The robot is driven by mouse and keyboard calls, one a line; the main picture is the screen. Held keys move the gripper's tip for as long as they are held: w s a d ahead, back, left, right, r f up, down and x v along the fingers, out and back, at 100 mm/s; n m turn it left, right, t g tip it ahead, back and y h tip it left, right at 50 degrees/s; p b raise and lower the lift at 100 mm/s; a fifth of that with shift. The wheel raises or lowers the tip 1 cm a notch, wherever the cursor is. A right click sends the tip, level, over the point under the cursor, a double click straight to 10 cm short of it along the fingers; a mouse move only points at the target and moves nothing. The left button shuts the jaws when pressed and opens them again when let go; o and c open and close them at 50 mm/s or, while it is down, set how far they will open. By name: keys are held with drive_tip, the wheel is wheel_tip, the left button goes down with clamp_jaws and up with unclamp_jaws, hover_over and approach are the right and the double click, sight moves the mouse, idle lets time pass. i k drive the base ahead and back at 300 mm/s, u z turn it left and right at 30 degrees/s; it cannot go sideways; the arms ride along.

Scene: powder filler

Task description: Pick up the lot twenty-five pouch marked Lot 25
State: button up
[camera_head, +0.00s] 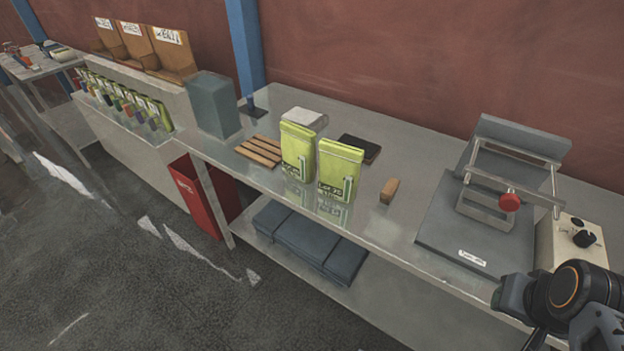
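Two yellow-green pouches stand upright side by side on the metal bench. The right pouch (339,168) has lettering low on its front that appears to read "Lot 25". The left pouch (298,150) also has a printed front, but its lot number is too small to read for certain. A dark part of my arm with an orange ring shows at the lower right, well apart from both pouches.
A heat-sealer-like press (480,205) with a red knob fills the bench's right. A small wooden block (389,190) lies right of the pouches. A slatted wooden rack (259,151), grey box (213,104) and dark pad (360,148) are nearby. A red bin (194,199) stands below.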

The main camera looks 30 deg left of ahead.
sight(341, 164)
drive_tip(key=u, duration=0.5)
drive_tip(key=i, duration=0.3)
drive_tip(key=u, duration=0.8)
drive_tip(key=k, duration=1)
drive_tip(key=u, duration=1.05)
drive_tip(key=i, duration=1.5)
drive_tip(key=z, duration=0.65)
